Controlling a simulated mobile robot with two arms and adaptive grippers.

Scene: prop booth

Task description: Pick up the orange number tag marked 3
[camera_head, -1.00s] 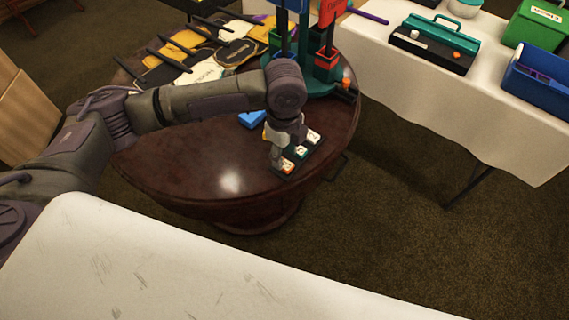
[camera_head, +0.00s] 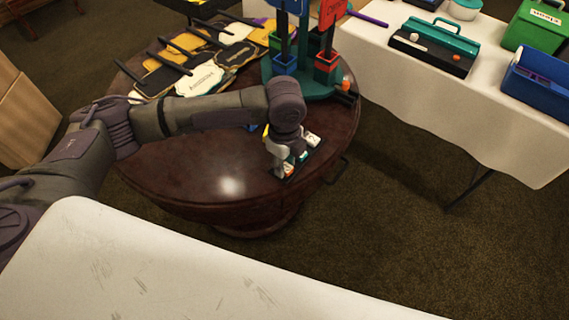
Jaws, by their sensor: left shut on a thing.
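A small dark rack (camera_head: 313,155) of number tags sits near the right edge of the round dark wooden table. The orange number tag (camera_head: 289,169) is at the near end of the rack, mostly hidden by my gripper; I cannot read its number. A green tag (camera_head: 303,156) and another pale-faced tag (camera_head: 313,140) sit farther along the rack. My left gripper (camera_head: 281,165) points down at the near end of the rack and is shut on the orange tag. The tag still looks low, at rack level. My right gripper is not in view.
A teal stand (camera_head: 307,85) with blue and red holders is behind my gripper. Several yellow, black and white paddles (camera_head: 199,80) lie at the table's back left. The table's front left is clear. A white-clothed table (camera_head: 450,110) holds boxes at the right.

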